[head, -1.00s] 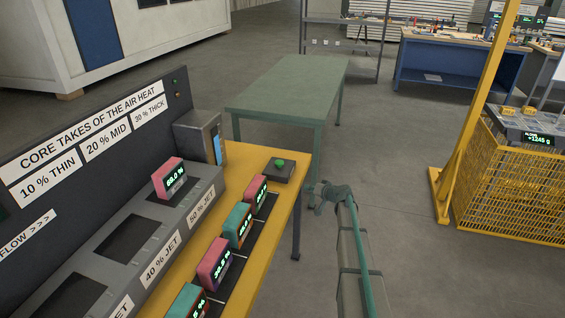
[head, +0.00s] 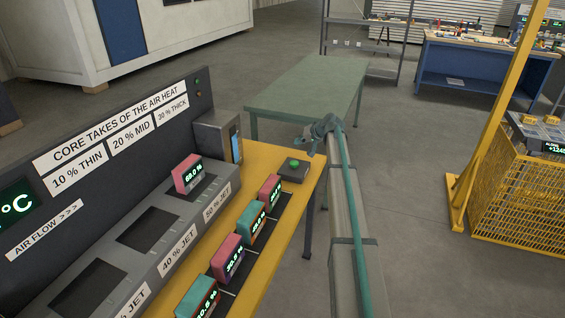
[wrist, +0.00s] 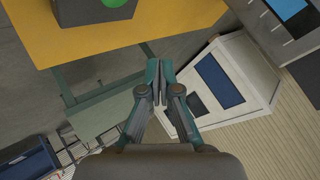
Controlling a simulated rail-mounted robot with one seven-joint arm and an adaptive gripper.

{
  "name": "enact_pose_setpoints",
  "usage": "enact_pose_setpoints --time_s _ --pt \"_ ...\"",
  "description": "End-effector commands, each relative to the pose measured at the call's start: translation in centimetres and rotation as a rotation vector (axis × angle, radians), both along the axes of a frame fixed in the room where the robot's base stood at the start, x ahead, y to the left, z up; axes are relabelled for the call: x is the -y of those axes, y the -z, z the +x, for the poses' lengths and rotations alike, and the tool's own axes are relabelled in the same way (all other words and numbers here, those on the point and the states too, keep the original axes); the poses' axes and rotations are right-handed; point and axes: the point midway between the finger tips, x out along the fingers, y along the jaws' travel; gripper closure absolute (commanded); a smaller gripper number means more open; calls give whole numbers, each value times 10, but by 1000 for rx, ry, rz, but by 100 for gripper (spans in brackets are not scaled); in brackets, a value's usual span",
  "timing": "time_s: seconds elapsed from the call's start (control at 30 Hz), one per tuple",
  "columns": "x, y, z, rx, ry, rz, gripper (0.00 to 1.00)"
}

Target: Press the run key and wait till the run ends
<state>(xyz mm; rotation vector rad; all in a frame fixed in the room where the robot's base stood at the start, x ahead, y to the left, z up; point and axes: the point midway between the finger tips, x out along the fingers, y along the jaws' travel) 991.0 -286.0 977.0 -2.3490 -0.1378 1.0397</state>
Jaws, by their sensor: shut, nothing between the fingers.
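The run key is likely the green button (head: 294,163) on a small dark box (head: 293,174) at the far right end of the yellow table (head: 283,238). In the wrist view its green top (wrist: 86,2) is cut off by the upper edge. My gripper (head: 309,145) is shut and empty, just beyond and right of the button box in the head view, apart from it in the picture. In the wrist view my gripper's fingertips (wrist: 153,62) are together, below the table edge in the picture. The height gap to the button is hard to judge.
A pink block (head: 188,174) reading 68.0 % sits in a bay of the grey bench. Several pink and teal display blocks, such as the near teal one (head: 198,297), line the yellow table. A green table (head: 305,88) stands behind. A yellow cage (head: 520,205) stands right.

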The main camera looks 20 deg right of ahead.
Motion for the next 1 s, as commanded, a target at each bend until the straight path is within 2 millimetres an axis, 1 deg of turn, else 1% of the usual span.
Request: enact_pose_setpoints --time_s 0.03,0.2,0.6,0.83,1.0 --pt "2 -6 1 -16 4 -6 100" --pt "4 -15 -1 -54 16 -17 100" --pt "4 -15 -1 -60 18 -19 100" --pt "4 -8 -1 -60 17 -19 100" --pt "4 6 -1 -61 18 -18 100"
